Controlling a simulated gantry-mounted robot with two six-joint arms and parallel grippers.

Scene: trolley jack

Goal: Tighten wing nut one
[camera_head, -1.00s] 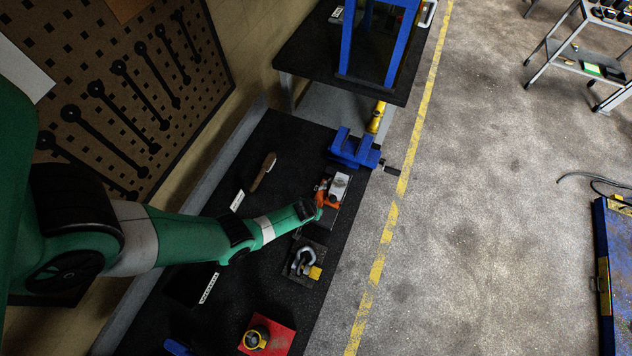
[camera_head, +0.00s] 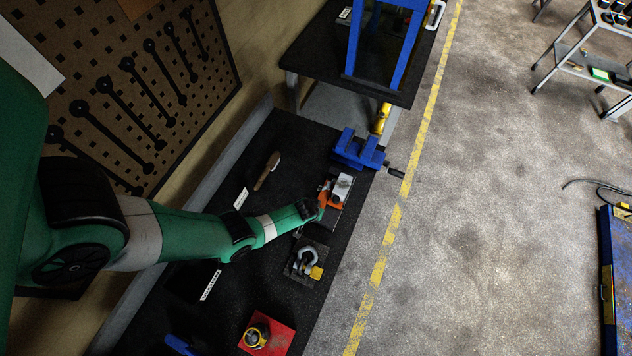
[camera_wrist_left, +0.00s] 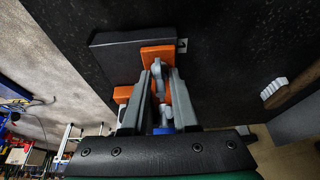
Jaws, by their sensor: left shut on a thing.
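My left gripper (camera_head: 324,200) reaches in from the left and is at the orange bracket (camera_head: 330,200) beside a pale grey block (camera_head: 342,187). In the left wrist view the gripper (camera_wrist_left: 160,75) is shut on a small grey part (camera_wrist_left: 159,68), which appears to be a wing nut. It is in front of the upright orange bracket (camera_wrist_left: 157,52). The fingers hide the sides of the nut, so I cannot tell how far it is turned. Whether a second wing nut is there I cannot tell. My right gripper is in neither view.
A blue vise (camera_head: 358,152) stands beyond the bracket. A brush (camera_head: 267,170) lies to the left.

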